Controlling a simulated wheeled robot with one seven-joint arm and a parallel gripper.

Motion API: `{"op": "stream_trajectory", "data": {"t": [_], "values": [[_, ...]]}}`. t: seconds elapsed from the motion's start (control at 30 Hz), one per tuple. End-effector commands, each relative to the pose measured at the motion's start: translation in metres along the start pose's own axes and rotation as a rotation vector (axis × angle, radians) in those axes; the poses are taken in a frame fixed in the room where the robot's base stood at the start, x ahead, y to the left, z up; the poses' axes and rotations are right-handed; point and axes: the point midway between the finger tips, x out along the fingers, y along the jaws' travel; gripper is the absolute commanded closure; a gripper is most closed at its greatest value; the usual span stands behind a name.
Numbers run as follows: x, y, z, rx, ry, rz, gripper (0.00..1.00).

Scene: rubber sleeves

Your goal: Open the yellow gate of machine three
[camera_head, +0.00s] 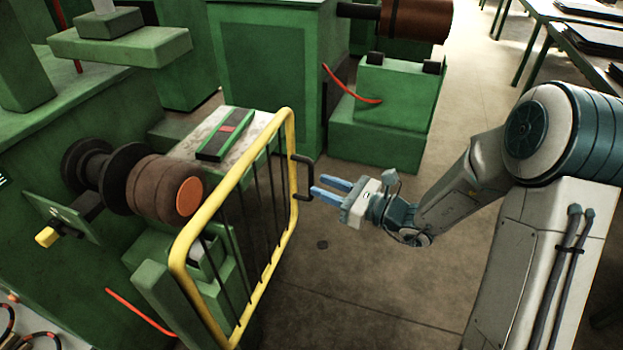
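The yellow gate (182,242) has a yellow tube frame with dark upright bars. It stands in front of a green machine (60,160) with a brown roller (152,188). A dark handle (309,178) sticks out from the gate's right upright. My gripper (328,189) is to the right of the gate with its two blue fingers pointing left at the handle. The fingers are apart, with a gap between them and nothing in it. The fingertips are close to the handle; whether they touch it I cannot tell. No machine number is readable.
Another green machine (393,110) with a brown roller (412,18) stands behind. Tables (560,25) with dark sheets are at the upper right.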

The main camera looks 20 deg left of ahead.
Motion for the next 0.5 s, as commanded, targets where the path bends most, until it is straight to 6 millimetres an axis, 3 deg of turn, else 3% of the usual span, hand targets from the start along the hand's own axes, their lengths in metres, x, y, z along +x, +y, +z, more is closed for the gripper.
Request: {"op": "stream_trajectory", "data": {"t": [0.2, 0.5], "values": [[0.032, 0.000, 0.001, 0.000, -0.001, 0.002, 0.70], [0.043, 0.000, 0.000, 0.000, 0.000, 0.000, 0.70]]}}
